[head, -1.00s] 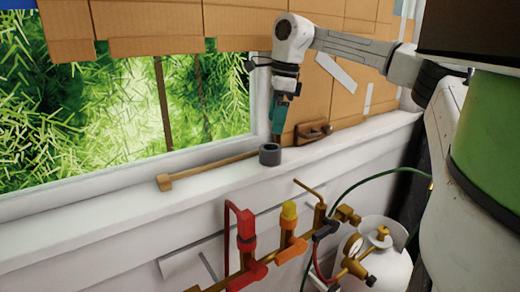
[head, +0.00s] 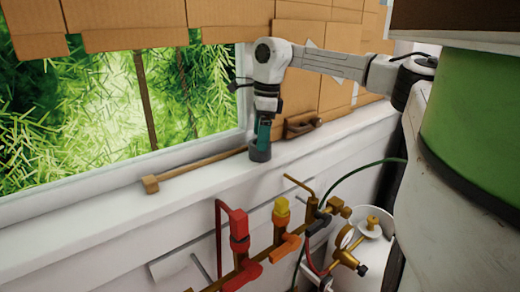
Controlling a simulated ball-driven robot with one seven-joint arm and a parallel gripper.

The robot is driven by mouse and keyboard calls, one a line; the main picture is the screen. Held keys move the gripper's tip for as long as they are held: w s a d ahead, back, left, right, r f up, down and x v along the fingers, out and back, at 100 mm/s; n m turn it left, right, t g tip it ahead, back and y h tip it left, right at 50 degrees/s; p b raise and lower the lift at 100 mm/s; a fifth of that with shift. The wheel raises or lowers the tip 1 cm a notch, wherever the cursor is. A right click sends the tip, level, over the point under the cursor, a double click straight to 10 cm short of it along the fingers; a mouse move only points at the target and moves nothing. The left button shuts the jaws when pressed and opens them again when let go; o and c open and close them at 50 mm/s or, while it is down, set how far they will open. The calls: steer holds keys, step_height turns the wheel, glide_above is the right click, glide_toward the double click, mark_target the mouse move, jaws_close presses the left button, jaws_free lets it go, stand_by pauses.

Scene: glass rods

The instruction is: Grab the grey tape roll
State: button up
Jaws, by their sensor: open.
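The grey tape roll (head: 260,155) stands on the white window sill, just right of the window's corner. My gripper (head: 263,143) is directly above it, pointing down, with its teal fingers reaching the roll's top. The lower fingertips are hidden by or inside the roll's upper rim; I cannot tell whether they touch it. The jaws are open and the roll still rests on the sill.
A wooden stick with a block end (head: 151,184) lies along the sill to the left. A brown wooden latch (head: 303,124) sits behind right. Below the sill are pipes with red (head: 239,230) and yellow (head: 282,207) valves and a white gas tank (head: 372,245).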

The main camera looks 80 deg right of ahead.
step_height(320, 180, down, 4)
steer(key=shift+w+r, duration=0.15)
steer(key=shift+c, duration=0.3)
steer(key=c, duration=1.1)
steer(key=shift+c, duration=0.2)
steer(key=shift+r, duration=0.1)
